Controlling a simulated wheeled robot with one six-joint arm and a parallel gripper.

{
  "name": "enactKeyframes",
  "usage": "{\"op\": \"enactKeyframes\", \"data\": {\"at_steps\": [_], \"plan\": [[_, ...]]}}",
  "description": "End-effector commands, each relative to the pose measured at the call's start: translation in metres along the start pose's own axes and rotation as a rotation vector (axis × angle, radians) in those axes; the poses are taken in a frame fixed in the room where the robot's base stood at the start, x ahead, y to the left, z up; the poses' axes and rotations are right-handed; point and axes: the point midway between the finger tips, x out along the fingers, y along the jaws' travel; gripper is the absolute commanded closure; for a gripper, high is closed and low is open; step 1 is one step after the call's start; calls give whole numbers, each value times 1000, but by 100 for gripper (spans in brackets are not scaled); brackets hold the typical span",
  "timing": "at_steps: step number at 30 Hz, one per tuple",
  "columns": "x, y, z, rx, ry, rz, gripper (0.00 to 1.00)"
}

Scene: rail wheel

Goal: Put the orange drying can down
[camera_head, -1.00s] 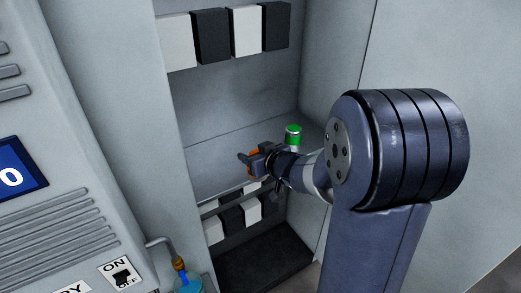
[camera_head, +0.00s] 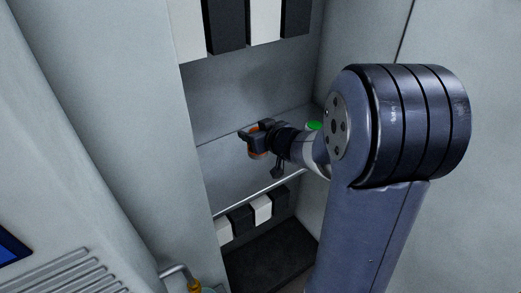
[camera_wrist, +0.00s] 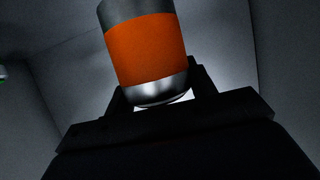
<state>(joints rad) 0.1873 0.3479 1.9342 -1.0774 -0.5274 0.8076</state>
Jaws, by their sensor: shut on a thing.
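The orange drying can (camera_wrist: 147,50) fills the upper middle of the wrist view, an orange band between a dark end and a shiny metal end. My gripper (camera_wrist: 155,92) is shut on it, with a dark finger at each side of the metal end. In the head view my gripper (camera_head: 257,134) is inside the alcove, over its shelf (camera_head: 225,185), and the orange can (camera_head: 258,144) shows between the fingers. Whether the can touches the shelf cannot be told.
A green-topped can (camera_head: 314,126) stands on the shelf to the right, mostly behind my arm. Black and white blocks (camera_head: 265,22) hang above the shelf, with more (camera_head: 262,208) below its front edge. The left wall (camera_head: 165,110) stands close to my gripper. The shelf's left part looks clear.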

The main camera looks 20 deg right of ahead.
Motion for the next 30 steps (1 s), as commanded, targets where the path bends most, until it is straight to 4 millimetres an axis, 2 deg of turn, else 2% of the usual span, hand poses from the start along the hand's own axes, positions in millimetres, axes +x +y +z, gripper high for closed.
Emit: {"op": "enactKeyframes", "data": {"at_steps": [1, 7, 13, 26, 27, 30], "plan": [[5, 0, 13, 2, -1, -1, 76], [12, 0, 29, 0, 1, -1, 76], [23, 0, 55, 1, -1, -1, 76], [26, 0, 61, -1, 2, 0, 76], [26, 0, 61, -1, 2, 0, 46], [25, 0, 60, -1, 1, 0, 38]]}}
